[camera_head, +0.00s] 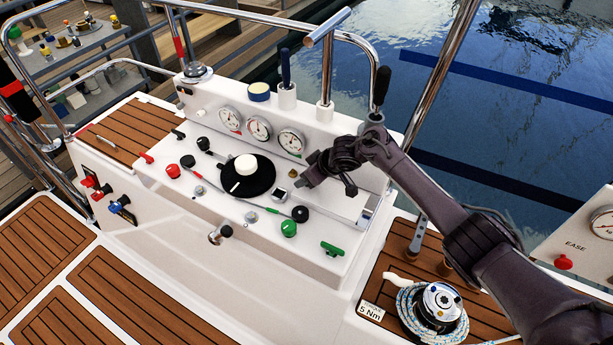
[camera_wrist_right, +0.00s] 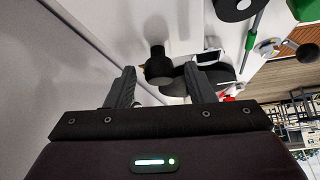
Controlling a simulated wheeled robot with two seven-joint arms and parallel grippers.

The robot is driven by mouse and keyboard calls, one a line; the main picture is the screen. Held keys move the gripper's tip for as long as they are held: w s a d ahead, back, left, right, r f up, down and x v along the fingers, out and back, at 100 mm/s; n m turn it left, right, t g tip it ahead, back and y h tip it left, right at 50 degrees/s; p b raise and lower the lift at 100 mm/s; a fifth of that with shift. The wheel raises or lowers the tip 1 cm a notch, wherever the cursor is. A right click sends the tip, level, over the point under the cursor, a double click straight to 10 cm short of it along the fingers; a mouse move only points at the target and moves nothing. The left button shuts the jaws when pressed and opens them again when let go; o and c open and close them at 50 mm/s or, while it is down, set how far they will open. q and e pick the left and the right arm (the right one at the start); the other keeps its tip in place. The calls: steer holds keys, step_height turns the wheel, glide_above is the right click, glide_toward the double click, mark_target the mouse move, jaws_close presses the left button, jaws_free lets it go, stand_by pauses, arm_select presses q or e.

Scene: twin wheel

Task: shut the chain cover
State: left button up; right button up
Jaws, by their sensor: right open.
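No part of the white console (camera_head: 190,205) is plainly marked as a chain cover, so I cannot tell which piece it is. A small square device with a pale face (camera_head: 279,195) sits near the console's middle; what looks like the same pale face shows in the right wrist view (camera_wrist_right: 208,57). My right gripper (camera_head: 302,183) is over the console, just right of this device. In the right wrist view the right gripper (camera_wrist_right: 160,88) has its fingers apart, with a dark round-headed knob (camera_wrist_right: 158,66) showing between and beyond them. Contact cannot be told. My left gripper is out of view.
A black disc with a white knob (camera_head: 246,164) lies left of the gripper. A green knob (camera_head: 289,229), a black knob (camera_head: 300,214) and a green handle (camera_head: 332,249) are nearer the front. Gauges (camera_head: 260,128) line the raised back. A rope-wound winch (camera_head: 440,302) stands at lower right.

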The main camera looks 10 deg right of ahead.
steer(key=v, duration=0.6)
steer(key=shift+s+d+r+p, duration=0.15)
steer(key=shift+s+r+p, duration=0.05)
steer(key=shift+r+p, duration=0.1)
